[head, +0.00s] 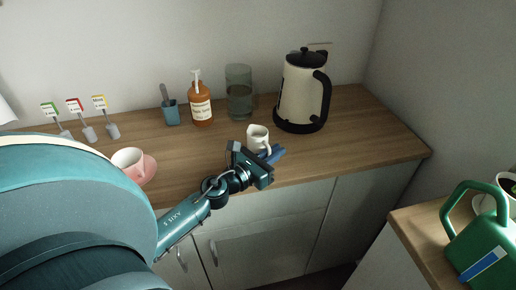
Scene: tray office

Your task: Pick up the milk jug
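The small white milk jug (258,135) stands upright on the wooden counter, left of and in front of the kettle. My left gripper (273,154) is at the counter's front edge, just in front of the jug in the head view. Its blue fingers overlap the jug's lower part in the picture. I cannot tell whether they touch the jug or how far apart they are. My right gripper is not in view.
A cream kettle (301,95), a glass jar (239,95), an amber pump bottle (201,107) and a small blue cup (171,113) line the back. A pink cup (127,162) stands at left. A green watering can (482,246) is on the right counter. The counter right of the kettle is clear.

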